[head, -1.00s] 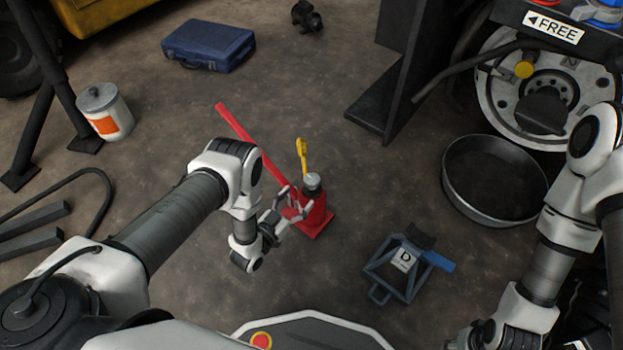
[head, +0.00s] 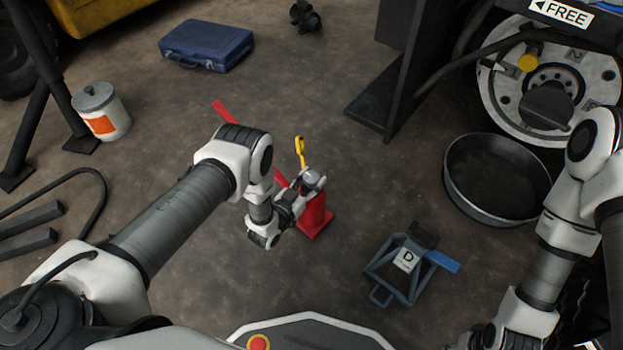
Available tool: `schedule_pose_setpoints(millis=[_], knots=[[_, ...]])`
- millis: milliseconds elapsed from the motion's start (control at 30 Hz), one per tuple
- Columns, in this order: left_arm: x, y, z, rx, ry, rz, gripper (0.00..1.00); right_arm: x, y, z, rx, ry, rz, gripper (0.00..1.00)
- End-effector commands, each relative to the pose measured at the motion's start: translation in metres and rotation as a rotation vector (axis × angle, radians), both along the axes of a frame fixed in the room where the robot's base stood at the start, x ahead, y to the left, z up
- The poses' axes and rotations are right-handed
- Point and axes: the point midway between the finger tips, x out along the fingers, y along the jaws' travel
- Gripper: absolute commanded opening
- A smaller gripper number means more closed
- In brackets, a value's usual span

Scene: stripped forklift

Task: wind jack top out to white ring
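A red bottle jack (head: 318,217) stands upright on the floor near the middle of the head view. Its grey top (head: 309,177) is partly covered by my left gripper (head: 310,184), whose fingers are at the top. I cannot tell whether they are closed on it or only around it. No white ring can be made out on the jack. A red handle (head: 222,109) reaches back left from the jack, partly hidden by my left arm. A yellow piece (head: 298,150) stands up behind the top. My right gripper is out of view; only my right arm shows.
A round black pan (head: 449,180) lies farther right by the wheel hub. A white can (head: 118,112) and a blue case (head: 208,45) stand behind. Floor around the jack is clear.

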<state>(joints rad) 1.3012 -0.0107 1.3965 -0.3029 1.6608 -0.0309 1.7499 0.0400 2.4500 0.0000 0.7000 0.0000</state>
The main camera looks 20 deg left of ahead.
Motion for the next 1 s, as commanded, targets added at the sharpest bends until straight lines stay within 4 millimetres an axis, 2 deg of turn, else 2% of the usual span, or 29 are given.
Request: schedule_pose_setpoints(millis=[167,400,600,900,933,1000], knots=[[0.0,-0.001,0.001,0.0,0.0,0.021,0.13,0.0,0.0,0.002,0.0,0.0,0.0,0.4],[0.001,-0.003,0.002,-0.001,-0.001,0.232,0.13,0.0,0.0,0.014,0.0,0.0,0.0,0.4],[0.0,0.0,0.0,0.0,0.0,0.371,0.13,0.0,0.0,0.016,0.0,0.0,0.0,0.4],[0.0,0.001,-0.001,0.0,0.001,0.384,0.13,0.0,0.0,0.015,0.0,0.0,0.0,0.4],[0.0,0.001,-0.001,0.0,0.001,0.383,0.55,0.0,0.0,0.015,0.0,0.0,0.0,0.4],[0.0,0.001,-0.001,0.0,0.001,0.383,0.74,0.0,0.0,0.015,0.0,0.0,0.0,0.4]])
